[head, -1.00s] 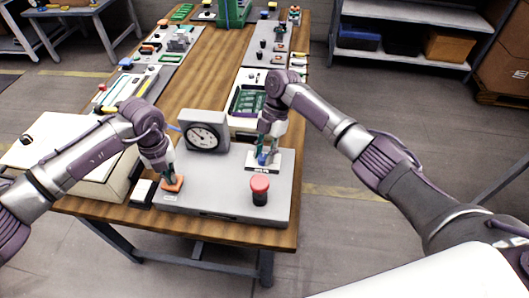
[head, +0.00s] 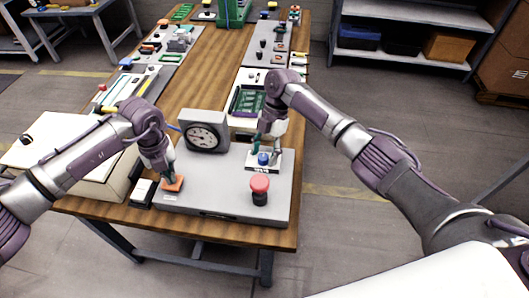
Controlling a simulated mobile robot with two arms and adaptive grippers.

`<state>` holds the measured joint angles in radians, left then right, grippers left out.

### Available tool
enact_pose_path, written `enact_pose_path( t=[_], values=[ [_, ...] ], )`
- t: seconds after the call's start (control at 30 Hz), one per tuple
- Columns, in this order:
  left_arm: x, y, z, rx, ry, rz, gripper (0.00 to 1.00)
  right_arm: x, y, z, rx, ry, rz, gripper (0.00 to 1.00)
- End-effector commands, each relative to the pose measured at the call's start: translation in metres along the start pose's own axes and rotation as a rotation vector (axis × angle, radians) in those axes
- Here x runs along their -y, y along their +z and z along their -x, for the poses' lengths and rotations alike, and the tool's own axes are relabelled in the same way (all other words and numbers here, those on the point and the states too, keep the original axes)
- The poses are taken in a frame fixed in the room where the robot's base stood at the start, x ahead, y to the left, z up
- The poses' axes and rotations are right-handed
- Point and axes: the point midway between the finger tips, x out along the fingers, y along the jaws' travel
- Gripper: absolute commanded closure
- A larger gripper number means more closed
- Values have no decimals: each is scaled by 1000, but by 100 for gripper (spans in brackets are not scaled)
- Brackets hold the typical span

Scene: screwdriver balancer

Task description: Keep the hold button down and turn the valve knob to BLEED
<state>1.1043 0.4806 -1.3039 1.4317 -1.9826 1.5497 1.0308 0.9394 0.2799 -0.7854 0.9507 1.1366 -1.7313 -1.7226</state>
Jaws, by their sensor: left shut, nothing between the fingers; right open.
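The orange hold button (head: 173,185) is on the front left of the grey panel (head: 225,200). My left gripper (head: 171,176) is shut, with its tips down on the button and nothing between them. The blue valve knob (head: 263,158) stands on a white plate (head: 259,168) at the panel's right. My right gripper (head: 268,147) is open, just above and behind the knob, which shows clear in front of the fingers. The plate's lettering is too small to read. A dial gauge (head: 203,136) stands at the panel's back, its needle pointing left.
A red mushroom button (head: 260,185) rises at the panel's front right, close to the knob. A white box (head: 75,155) is at the left. A tray with a green board (head: 248,100) lies behind the knob. The front middle of the panel is clear.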

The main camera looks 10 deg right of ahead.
Motion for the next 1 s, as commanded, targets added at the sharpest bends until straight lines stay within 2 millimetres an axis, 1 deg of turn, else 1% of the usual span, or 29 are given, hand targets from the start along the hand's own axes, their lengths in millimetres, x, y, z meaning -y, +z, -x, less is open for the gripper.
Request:
enact_pose_path(
  t=[0.17,0.4,0.5,0.6,0.7,0.8,1.0],
  values=[
    [-1,-1,-2,-3,2,0,100,-1,0,21,1,4,0,42],
    [0,-1,-2,-3,2,0,100,-1,0,73,2,4,0,42],
    [0,-1,-2,-3,2,0,100,0,0,92,1,3,0,42],
    [0,-1,-2,-4,2,0,100,0,0,106,1,2,0,42],
    [0,-1,-2,-4,2,0,100,0,0,114,0,0,0,42],
    [0,-1,-2,-4,2,0,100,0,0,118,-1,0,0,42],
    [0,-1,-2,-4,2,0,100,0,0,119,-1,0,0,42]
  ],
)
